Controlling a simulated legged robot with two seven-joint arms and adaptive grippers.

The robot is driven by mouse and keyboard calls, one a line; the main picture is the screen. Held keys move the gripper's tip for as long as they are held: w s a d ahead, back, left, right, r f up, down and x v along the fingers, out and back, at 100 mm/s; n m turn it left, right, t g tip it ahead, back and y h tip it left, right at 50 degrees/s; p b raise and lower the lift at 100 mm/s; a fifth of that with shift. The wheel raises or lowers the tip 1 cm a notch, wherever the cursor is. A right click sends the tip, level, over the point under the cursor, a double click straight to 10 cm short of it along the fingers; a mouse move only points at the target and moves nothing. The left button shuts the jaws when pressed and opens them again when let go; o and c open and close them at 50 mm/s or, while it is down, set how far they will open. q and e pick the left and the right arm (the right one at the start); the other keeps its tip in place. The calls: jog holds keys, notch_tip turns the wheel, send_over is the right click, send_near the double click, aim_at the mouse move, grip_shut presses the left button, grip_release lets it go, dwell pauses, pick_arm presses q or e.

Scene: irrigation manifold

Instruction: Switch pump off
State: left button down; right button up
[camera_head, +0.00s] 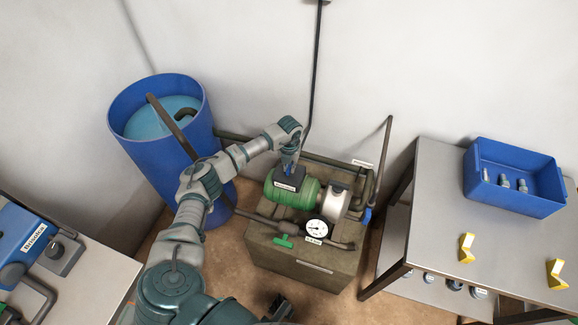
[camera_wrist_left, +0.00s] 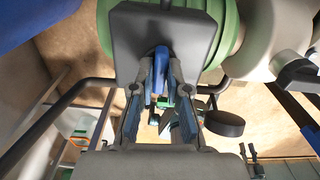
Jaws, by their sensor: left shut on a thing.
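The pump (camera_head: 294,192) has a green ribbed body with a white end and sits on a block in the middle of the head view. A dark switch box (camera_head: 288,183) with a label is on top of it; the box also shows in the left wrist view (camera_wrist_left: 130,45). A blue switch handle (camera_wrist_left: 160,62) stands out from the box. My left gripper (camera_wrist_left: 160,78) is at the box, its fingers shut on the blue handle. In the head view the left gripper (camera_head: 289,163) hides most of the handle. A dark part that may be my right gripper (camera_head: 278,308) shows at the bottom edge.
A blue water barrel (camera_head: 160,150) stands left of the pump. Pipes, a pressure gauge (camera_head: 316,228) and a green valve handle (camera_head: 283,241) are in front of it. A metal table (camera_head: 430,220) with a blue bin (camera_head: 515,177) stands at the right. A bench (camera_head: 75,290) is at the lower left.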

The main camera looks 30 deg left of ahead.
pick_arm(q)
jog(key=shift+w+a+r, duration=0.1)
jog(key=shift+w+r, duration=0.05)
jog(key=shift+r, duration=0.05)
jog(key=c, duration=1.3)
grip_release()
jog(key=shift+o, duration=0.6)
jog(key=shift+f, duration=0.15)
jog(key=shift+r, duration=0.3)
notch_tip(320, 180, up, 11)
jog(key=shift+r, duration=0.15)
